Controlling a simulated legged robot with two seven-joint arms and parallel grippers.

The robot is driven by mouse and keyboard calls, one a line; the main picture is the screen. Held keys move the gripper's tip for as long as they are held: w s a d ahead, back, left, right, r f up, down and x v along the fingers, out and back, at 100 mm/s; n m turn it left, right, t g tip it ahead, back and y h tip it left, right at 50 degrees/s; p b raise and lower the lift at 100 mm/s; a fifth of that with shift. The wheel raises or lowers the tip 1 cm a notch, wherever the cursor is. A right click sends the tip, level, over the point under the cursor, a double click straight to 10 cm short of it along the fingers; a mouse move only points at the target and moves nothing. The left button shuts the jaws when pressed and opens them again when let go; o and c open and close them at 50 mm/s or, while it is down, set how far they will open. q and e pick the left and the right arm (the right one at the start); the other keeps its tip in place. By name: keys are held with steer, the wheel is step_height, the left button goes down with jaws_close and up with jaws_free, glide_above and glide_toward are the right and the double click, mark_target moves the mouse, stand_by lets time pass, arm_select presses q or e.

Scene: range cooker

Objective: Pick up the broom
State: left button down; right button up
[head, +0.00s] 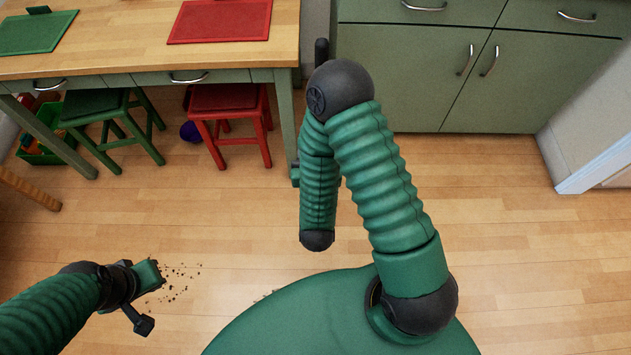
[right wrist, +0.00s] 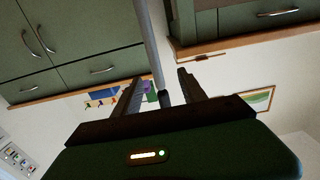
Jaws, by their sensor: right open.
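A slim grey pole (right wrist: 151,45), which looks like the broom's handle, runs down from the top edge in the right wrist view. Its dark lower end (right wrist: 164,97) shows between the two fingers of my right gripper (right wrist: 160,88). The fingers are open and stand apart on either side of it; I cannot tell its depth. The broom's head is not visible. In the head view my raised right arm hides the right gripper. My left gripper (head: 140,290) is low at the left, above the floor; its jaw state is unclear.
Dark crumbs (head: 178,277) lie on the wooden floor beside my left gripper. A wooden-topped table (head: 130,40) with a green stool (head: 110,125) and red stool (head: 230,110) stands at upper left. Green cabinets (head: 430,80) line the back. The floor at right is clear.

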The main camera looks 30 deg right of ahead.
steer(key=d+b+x, duration=0.1)
steer(key=b+x, duration=0.3)
steer(key=x, duration=1.2)
steer(key=shift+s+r, duration=0.15)
jaws_close()
